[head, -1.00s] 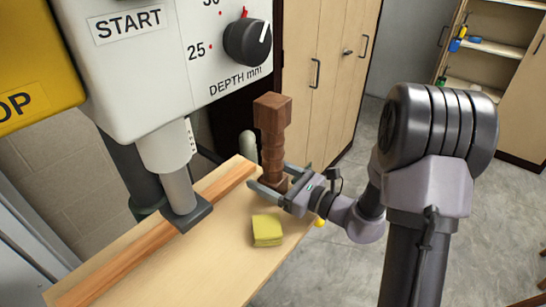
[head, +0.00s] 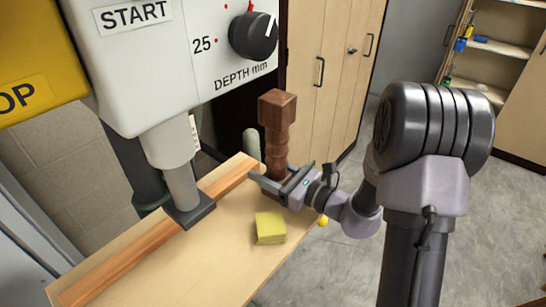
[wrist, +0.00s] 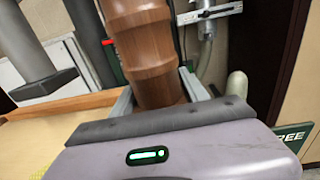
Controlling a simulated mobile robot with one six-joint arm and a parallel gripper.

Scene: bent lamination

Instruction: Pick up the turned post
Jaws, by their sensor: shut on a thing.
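The turned post (head: 276,135) is a dark brown wooden piece with a square block at its top and rounded turnings below. It stands upright near the far right corner of the light wooden table. My gripper (head: 272,183) is shut on its lower part, coming from the right. In the wrist view the post (wrist: 142,50) rises between the two fingers (wrist: 160,92). The post's base is partly hidden by my gripper, so I cannot tell whether it touches the table.
A yellow sponge-like block (head: 270,228) lies on the table (head: 215,260) in front of my gripper. A wooden strip (head: 140,250) runs along the table under the machine's grey foot (head: 188,212). The machine (head: 185,70) overhangs the left. Cabinets (head: 330,70) stand behind.

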